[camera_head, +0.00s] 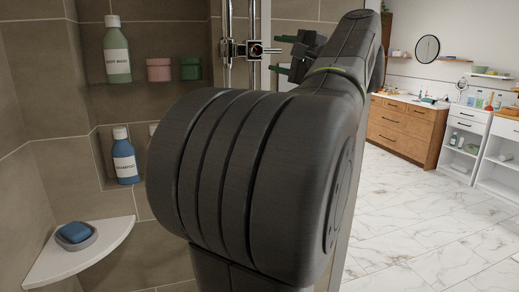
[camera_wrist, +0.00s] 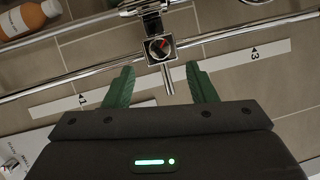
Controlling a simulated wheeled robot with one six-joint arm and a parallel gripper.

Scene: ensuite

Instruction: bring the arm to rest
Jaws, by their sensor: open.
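My gripper (camera_head: 279,54) is raised in front of the shower wall, its green fingers pointing left toward a chrome shower valve (camera_head: 254,49). In the wrist view my gripper (camera_wrist: 160,84) has its two green fingers spread apart with nothing held. The chrome valve (camera_wrist: 160,49), with a red mark on its face, lies just beyond the fingertips, and its short stem reaches toward the gap between them. I cannot tell whether any finger touches it. My dark arm covers much of the middle of the head view.
A corner shelf (camera_head: 112,240) carries a dish with blue soap (camera_head: 75,232). A wooden cabinet (camera_head: 406,128) stands back right; marble floor (camera_head: 420,225) there is clear.

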